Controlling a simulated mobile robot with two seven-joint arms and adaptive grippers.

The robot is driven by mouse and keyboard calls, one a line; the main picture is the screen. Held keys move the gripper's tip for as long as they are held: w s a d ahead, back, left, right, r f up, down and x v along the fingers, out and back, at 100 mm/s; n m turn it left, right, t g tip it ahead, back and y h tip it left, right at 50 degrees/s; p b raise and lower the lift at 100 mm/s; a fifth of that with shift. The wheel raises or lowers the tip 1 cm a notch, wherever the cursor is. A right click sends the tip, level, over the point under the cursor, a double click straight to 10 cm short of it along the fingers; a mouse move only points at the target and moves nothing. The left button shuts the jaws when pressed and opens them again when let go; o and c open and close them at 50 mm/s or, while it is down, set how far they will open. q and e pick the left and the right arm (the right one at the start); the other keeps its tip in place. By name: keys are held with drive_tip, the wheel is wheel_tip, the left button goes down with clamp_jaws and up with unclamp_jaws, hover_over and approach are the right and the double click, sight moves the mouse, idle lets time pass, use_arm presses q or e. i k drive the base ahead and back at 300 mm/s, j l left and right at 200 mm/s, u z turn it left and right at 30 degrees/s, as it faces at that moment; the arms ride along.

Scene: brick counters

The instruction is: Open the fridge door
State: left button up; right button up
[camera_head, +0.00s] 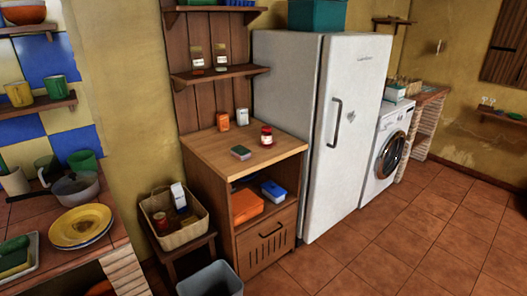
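The white fridge (285,88) stands against the back wall near the middle of the head view. Its front door (350,130) faces right and toward me and is closed. A dark vertical handle (337,124) is on the door, toward its left edge. A small dark mark sits on the door to the right of the handle. Neither of my grippers shows in this view, and nothing touches the door or handle.
A wooden cabinet (230,170) with a jar and boxes stands left of the fridge. A washing machine (387,150) stands to its right. A bin (210,280) and a basket on a stool (172,218) are at the front left. The tiled floor (400,240) before the fridge is clear.

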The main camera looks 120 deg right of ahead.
sight(354, 68)
drive_tip(key=z, duration=4.6)
drive_tip(key=i, duration=0.4)
